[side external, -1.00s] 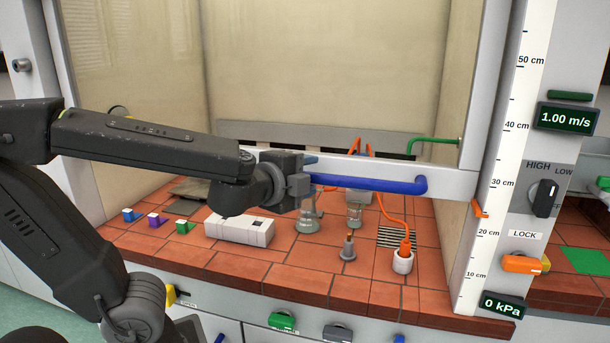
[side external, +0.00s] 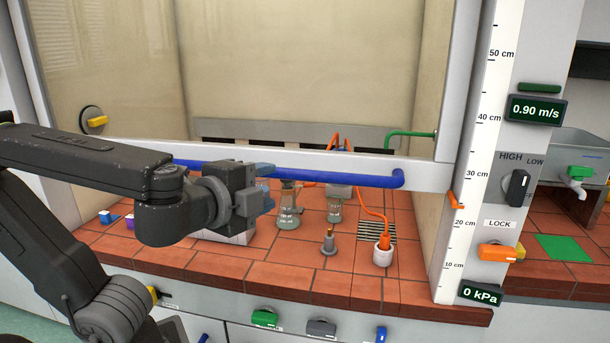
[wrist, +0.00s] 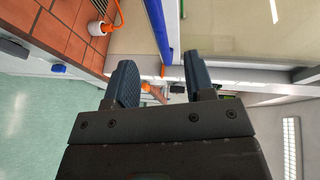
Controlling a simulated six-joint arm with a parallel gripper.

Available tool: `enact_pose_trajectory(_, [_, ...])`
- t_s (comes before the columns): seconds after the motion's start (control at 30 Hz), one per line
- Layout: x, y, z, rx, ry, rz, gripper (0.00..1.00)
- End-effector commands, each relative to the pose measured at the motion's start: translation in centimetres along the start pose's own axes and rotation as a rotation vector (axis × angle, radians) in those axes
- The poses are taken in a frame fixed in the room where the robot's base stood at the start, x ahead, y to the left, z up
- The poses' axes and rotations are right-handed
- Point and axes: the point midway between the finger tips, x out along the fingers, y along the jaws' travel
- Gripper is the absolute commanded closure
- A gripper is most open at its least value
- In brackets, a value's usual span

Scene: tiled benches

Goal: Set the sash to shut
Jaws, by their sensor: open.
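The sash is a clear pane whose white bottom rail (side external: 425,175) crosses the hood opening, with a gap below it. A blue handle bar (side external: 335,180) runs along the rail. Its orange pointer (side external: 456,200) stands about midway between the 20 and 30 cm marks on the scale (side external: 472,180). My gripper (side external: 268,184) is open at the bar's left part, its upper finger overlapping the bar in the side view. In the wrist view, the blue bar (wrist: 160,28) shows beyond and between the spread fingers (wrist: 160,62). Contact cannot be told.
Flasks (side external: 289,207), a small burner-like stand (side external: 328,242) and a white cup with an orange plug (side external: 382,254) stand on the tiles below. An orange LOCK knob (side external: 498,251) and a HIGH/LOW knob (side external: 516,187) sit on the right post. The air readout (side external: 535,109) shows 0.90 m/s.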

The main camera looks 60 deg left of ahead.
Motion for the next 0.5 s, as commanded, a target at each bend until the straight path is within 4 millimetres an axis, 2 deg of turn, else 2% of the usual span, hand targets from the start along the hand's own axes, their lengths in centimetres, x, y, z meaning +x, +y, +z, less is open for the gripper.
enact_pose_trajectory(0.1, [-0.9,0.3,0.1,0.004,0.002,0.011,0.51])
enact_pose_trajectory(0.2, [-0.7,0.4,0.1,0.006,-0.004,0.013,0.51])
enact_pose_trajectory(0.37, [0.6,0.4,0.2,0.006,-0.009,0.011,0.51])
enact_pose_trajectory(0.5, [2.4,0.4,0.2,0.008,-0.011,0.014,0.51])
